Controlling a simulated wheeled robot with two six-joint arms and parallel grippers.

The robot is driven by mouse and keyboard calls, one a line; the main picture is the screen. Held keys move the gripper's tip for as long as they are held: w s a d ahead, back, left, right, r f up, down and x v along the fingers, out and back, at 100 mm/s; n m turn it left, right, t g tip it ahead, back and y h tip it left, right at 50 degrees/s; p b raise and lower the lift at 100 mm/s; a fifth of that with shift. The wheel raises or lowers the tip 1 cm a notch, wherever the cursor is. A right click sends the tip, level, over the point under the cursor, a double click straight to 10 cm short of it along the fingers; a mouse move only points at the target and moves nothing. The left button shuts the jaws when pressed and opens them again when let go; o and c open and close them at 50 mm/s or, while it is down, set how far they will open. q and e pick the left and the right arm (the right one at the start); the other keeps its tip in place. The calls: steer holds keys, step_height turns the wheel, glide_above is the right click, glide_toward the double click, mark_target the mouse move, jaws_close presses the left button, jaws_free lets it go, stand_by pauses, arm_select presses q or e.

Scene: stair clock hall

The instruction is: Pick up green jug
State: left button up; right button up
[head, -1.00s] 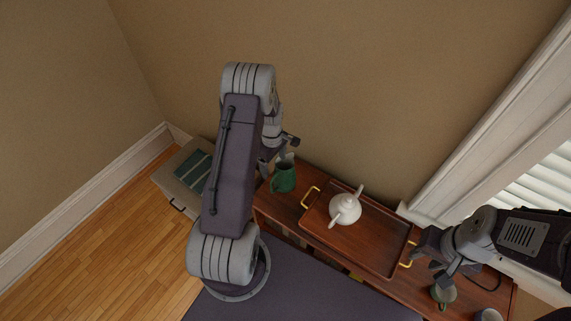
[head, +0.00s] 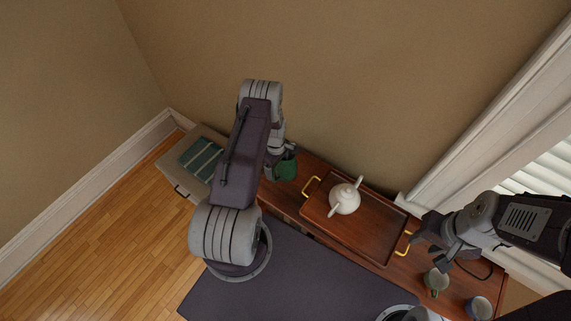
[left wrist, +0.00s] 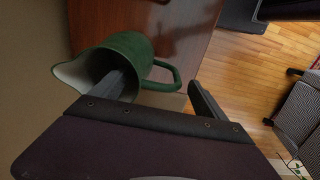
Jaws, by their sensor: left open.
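The green jug (head: 287,169) stands on the left end of the brown wooden sideboard, partly hidden by my left gripper (head: 279,154). In the left wrist view the jug (left wrist: 130,46) shows its pale inside and its handle. My left gripper (left wrist: 157,78) is open there. One finger overlaps the jug's mouth, and the other is beyond the handle, so the handle lies between them. I cannot tell whether either finger touches the jug. My right gripper (head: 432,254) is open and empty near the tray's right handle.
A wooden tray (head: 375,242) with gold handles holds a white teapot (head: 345,199). A green-and-white mug (head: 436,281) and a bluish cup (head: 479,307) stand at the right end. A low cabinet (head: 168,166) with a striped green item (head: 200,158) is at left.

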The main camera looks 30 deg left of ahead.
arm_select(q)
steer(key=shift+s+r, duration=0.1)
steer(key=c, duration=1)
jaws_close()
steer(key=shift+r, duration=0.15)
